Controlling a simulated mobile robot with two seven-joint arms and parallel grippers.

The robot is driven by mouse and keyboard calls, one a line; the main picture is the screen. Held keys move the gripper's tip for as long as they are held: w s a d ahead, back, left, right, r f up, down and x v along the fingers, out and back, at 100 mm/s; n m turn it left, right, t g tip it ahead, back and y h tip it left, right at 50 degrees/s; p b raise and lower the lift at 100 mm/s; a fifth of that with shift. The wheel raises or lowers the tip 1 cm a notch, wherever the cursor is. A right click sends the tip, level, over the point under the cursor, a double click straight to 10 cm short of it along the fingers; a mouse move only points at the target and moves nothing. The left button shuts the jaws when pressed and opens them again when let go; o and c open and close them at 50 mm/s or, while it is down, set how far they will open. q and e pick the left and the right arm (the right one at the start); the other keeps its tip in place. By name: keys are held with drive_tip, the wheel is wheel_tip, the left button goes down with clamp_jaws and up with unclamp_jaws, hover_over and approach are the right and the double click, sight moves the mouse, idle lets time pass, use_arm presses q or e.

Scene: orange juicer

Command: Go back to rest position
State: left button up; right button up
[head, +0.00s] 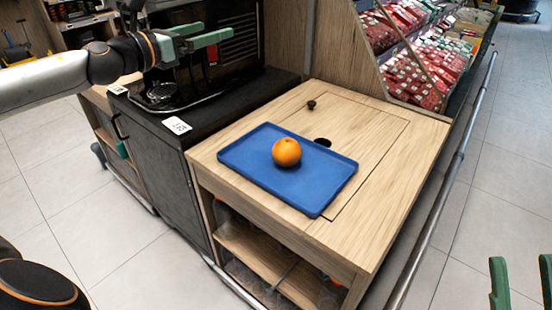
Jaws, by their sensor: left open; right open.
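My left gripper (217,33) has green fingers and is open and empty. Its arm comes in from the left, and the gripper shows in front of the black juicer machine (245,80) at the top left. My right gripper (521,262) shows only as two green fingers at the bottom right edge, spread apart with nothing between them, over the floor. An orange (286,152) rests on a blue tray (310,200), apart from both grippers. The tray lies on the wooden counter (385,215).
A black cabinet (160,160) stands left of the counter. The counter has a round hole (323,142) and a small black knob (311,104). Shelves of red packaged goods (415,75) stand behind. A metal rail (435,215) runs along the right. Floor is clear at right.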

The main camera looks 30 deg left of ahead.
use_arm(q)
drive_tip(key=shift+a+r, duration=0.35)
drive_tip(key=shift+r, duration=0.1)
use_arm(e)
drive_tip(key=shift+a+r, duration=0.3)
drive_tip(key=shift+a, duration=0.15)
